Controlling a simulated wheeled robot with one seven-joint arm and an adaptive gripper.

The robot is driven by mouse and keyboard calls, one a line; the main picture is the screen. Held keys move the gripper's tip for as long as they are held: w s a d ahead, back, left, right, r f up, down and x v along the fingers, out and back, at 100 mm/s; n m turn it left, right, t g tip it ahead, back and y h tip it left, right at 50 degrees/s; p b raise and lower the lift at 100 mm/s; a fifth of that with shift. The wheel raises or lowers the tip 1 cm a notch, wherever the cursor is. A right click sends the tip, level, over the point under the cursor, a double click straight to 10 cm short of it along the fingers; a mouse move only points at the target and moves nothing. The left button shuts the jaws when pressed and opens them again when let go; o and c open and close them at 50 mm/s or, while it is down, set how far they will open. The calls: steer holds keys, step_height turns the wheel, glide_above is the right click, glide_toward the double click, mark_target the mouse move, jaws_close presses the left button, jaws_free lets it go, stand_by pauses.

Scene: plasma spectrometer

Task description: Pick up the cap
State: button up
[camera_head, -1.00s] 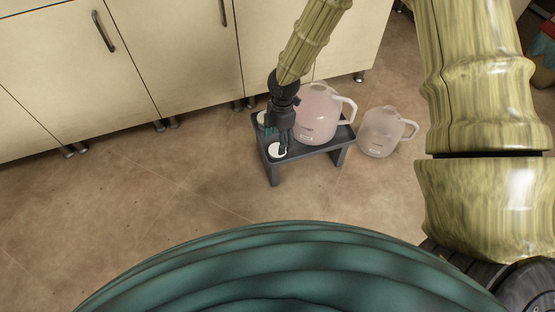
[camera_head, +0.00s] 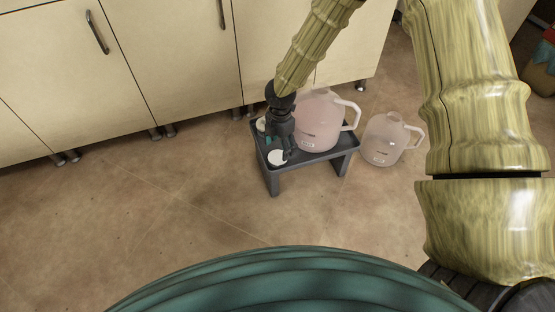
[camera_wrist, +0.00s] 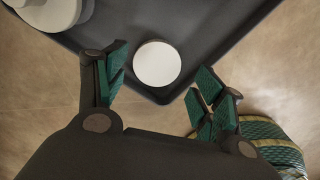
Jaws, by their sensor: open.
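A round white cap (camera_head: 276,158) lies near the front left corner of a dark grey stool-like stand (camera_head: 312,160). In the wrist view the cap (camera_wrist: 157,63) shows as a flat white disc on the dark top, close to its corner. My gripper (camera_head: 281,147) is over that end of the stand, pointing down. In the wrist view its two teal-padded fingers (camera_wrist: 160,84) are spread wide, one left and one right of the cap, with nothing between them touching it. The height of the fingertips above the cap is hard to tell.
Another white round object (camera_head: 261,124) is behind my gripper on the stand; it also shows at the wrist view's top left (camera_wrist: 50,10). A pinkish jug (camera_head: 322,120) stands on the stand, right of my gripper. A second jug (camera_head: 384,140) is on the floor. Cabinets (camera_head: 170,60) are behind.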

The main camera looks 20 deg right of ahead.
mark_target(280, 156)
steer(key=shift+w+f+b, duration=0.15)
steer(key=shift+f+b, duration=1.85)
steer(key=shift+f, duration=0.5)
steer(key=shift+c, duration=0.2)
steer(key=c, duration=0.4)
steer(key=shift+o, duration=0.2)
